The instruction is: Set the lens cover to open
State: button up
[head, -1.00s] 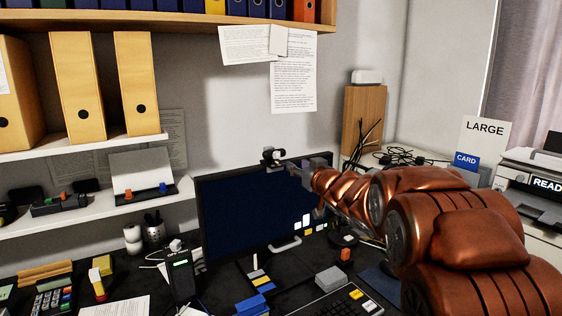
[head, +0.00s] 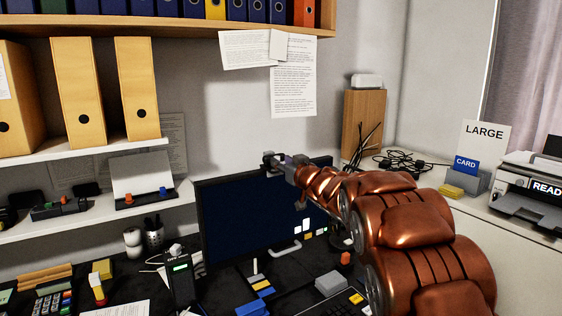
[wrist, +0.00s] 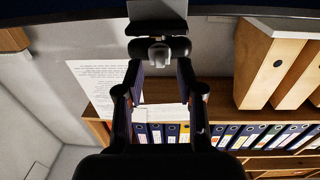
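The dark webcam (head: 268,158) sits on the top edge of the monitor (head: 235,215) and is partly hidden by my gripper (head: 281,163) in the head view. In the wrist view the webcam (wrist: 158,48) is at the top middle, with a small grey part at its centre. My gripper (wrist: 158,78) is open there, its two fingers apart with nothing between them. The fingertips are just short of the webcam, one toward each side. I cannot tell whether they touch it, or how the lens cover is set.
A shelf of binders (head: 262,10) and pinned papers (head: 293,75) are above and behind. Cream box files (head: 78,95) stand on the left shelf. The desk below is crowded, with a phone (head: 180,275) and a keyboard. A printer (head: 525,190) is at the right.

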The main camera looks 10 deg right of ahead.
jog(key=shift+w+a, duration=0.15)
jog(key=shift+w, duration=0.4)
grip_shut()
dwell(0.4)
